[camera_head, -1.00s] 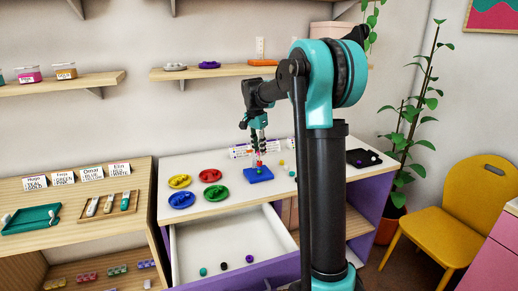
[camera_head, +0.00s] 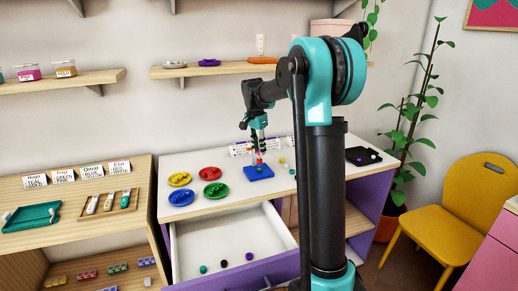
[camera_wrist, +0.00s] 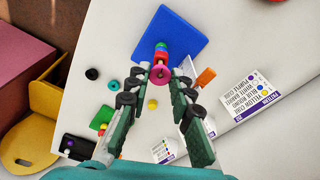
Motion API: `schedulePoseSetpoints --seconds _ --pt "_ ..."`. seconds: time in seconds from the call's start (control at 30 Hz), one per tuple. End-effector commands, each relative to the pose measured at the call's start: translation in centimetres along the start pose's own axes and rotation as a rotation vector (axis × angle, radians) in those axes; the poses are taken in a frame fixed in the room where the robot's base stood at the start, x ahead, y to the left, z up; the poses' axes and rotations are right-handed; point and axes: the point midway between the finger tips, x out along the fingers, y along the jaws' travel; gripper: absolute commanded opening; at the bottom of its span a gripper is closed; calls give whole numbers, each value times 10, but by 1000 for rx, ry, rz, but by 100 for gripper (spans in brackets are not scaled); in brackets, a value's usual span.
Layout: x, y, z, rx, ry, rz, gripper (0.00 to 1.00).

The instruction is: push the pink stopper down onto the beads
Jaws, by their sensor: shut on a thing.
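The blue board (camera_head: 265,174) lies on the white table top and also shows in the wrist view (camera_wrist: 186,32). The pink stopper (camera_wrist: 160,74) is a ring with a dark centre, at the near end of the column in the wrist view. I cannot tell whether the stopper touches the beads. In the head view my gripper (camera_head: 259,149) is above the board, and the stopper is too small to make out.
Yellow (camera_head: 180,179), red (camera_head: 209,173), green (camera_head: 216,190) and blue (camera_head: 181,197) dishes stand left of the board. White printed cards (camera_wrist: 262,95) lie near the board. Loose beads (camera_wrist: 153,104) are on the table. An open drawer (camera_head: 230,240) is below. A black tray (camera_head: 358,157) stands at right.

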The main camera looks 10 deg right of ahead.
Motion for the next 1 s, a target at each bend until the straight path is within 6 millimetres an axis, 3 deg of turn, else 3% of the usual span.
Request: schedulePoseSetpoints --seconds 1.0 --pt "21 0 2 0 0 0 12"
